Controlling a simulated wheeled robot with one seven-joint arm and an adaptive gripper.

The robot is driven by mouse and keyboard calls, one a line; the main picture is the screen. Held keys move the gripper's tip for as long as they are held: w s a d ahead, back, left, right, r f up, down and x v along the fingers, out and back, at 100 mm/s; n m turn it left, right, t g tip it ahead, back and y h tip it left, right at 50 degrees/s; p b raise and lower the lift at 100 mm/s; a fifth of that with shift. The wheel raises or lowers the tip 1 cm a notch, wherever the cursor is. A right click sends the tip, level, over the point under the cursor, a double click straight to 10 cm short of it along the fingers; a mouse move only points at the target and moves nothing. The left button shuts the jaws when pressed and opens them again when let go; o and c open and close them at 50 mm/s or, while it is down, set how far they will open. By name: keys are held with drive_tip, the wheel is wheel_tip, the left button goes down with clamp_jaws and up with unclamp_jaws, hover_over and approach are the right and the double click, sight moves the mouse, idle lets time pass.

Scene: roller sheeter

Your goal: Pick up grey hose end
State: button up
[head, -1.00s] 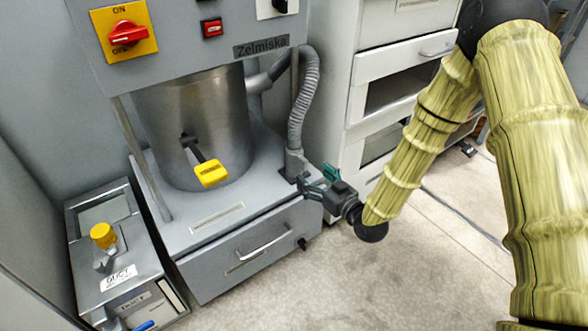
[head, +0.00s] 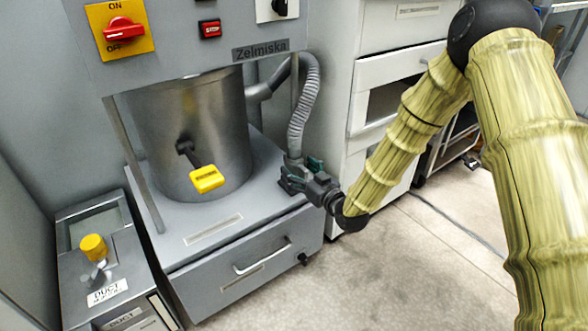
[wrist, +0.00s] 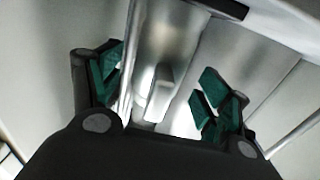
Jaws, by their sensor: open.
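The grey ribbed hose (head: 305,105) bends down from a pipe at the right of the steel drum. Its grey lower end (head: 294,158) stands at the right rear of the machine's base shelf. My gripper (head: 301,174), dark with green finger pads, is right at this end, reaching in from the right. It partly hides the foot of the hose. The wrist view shows the fingers (wrist: 160,80) spread apart. A pale grey block shows between them in front of a shiny surface; I cannot tell whether it is the hose end. No grip on it shows.
The steel drum (head: 200,125) with a yellow-handled lever (head: 206,179) stands left of the hose. Below is a drawer (head: 240,262) with a handle. A duct box (head: 105,270) with a yellow knob is at left. White drawers (head: 400,70) stand behind my arm. Floor is clear in front.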

sight(293, 145)
drive_tip(key=shift+b+x, duration=0.7)
drive_tip(key=shift+x, duration=1.05)
drive_tip(key=shift+d, duration=0.1)
drive_tip(key=c, duration=1.5)
drive_tip(key=shift+r, duration=0.1)
wheel_tip(293, 145, up, 10)
drive_tip(key=p, duration=0.5)
